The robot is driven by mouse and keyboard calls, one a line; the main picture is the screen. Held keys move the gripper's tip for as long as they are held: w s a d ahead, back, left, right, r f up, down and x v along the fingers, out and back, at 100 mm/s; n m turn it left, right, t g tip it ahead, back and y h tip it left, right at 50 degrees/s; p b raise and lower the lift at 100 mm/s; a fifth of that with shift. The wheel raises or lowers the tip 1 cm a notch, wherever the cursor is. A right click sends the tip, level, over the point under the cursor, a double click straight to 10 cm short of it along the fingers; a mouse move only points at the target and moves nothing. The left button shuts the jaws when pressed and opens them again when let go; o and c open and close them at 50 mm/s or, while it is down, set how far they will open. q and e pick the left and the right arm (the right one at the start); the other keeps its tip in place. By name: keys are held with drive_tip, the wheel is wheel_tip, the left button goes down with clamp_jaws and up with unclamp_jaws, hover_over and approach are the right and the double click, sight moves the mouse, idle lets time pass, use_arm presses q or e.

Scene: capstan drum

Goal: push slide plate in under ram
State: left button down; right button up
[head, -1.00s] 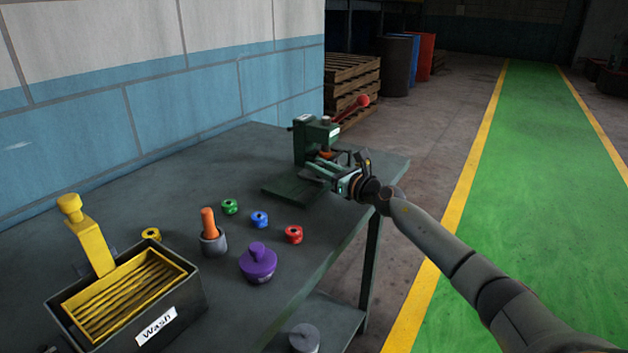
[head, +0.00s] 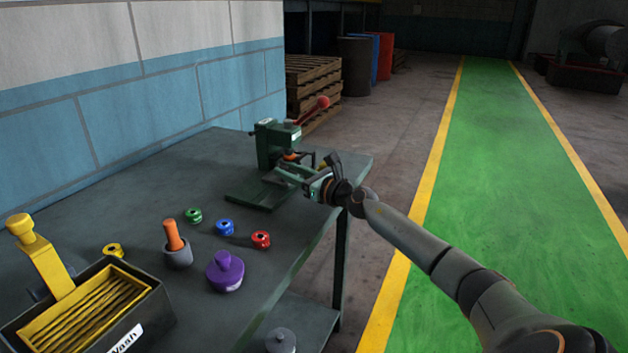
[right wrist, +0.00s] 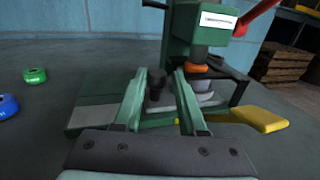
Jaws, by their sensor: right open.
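The green press (head: 270,147) stands near the far end of the bench, and its body also shows in the right wrist view (right wrist: 222,22). An orange ring (right wrist: 196,70) sits at the lower end of its ram, with a pale round piece (right wrist: 206,98) below. A yellow tab (right wrist: 262,120) sticks out at the right of the press foot; I cannot tell whether it belongs to the slide plate. My right gripper (head: 284,172) is open at the press front. In the right wrist view its fingers (right wrist: 160,75) stand either side of a dark upright knob (right wrist: 156,92). Contact is unclear. My left gripper is out of view.
Green (head: 194,215), blue (head: 225,227) and red (head: 261,239) rings, a purple knobbed piece (head: 225,272) and a grey cup with an orange handle (head: 178,254) lie nearer on the bench. A wash box (head: 150,318) is front left. The press's red lever ball (head: 322,102) rises behind.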

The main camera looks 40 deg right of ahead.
drive_tip(key=s, duration=0.5)
drive_tip(key=s+d+b, duration=0.1)
drive_tip(key=s, duration=0.1)
drive_tip(key=shift+s+f, duration=0.15)
drive_tip(key=shift+s, duration=0.05)
drive_tip(key=shift+s+d, duration=0.1)
drive_tip(key=shift+s, duration=1.15)
drive_tip(key=shift+s+r, duration=0.2)
drive_tip(key=shift+s, duration=0.05)
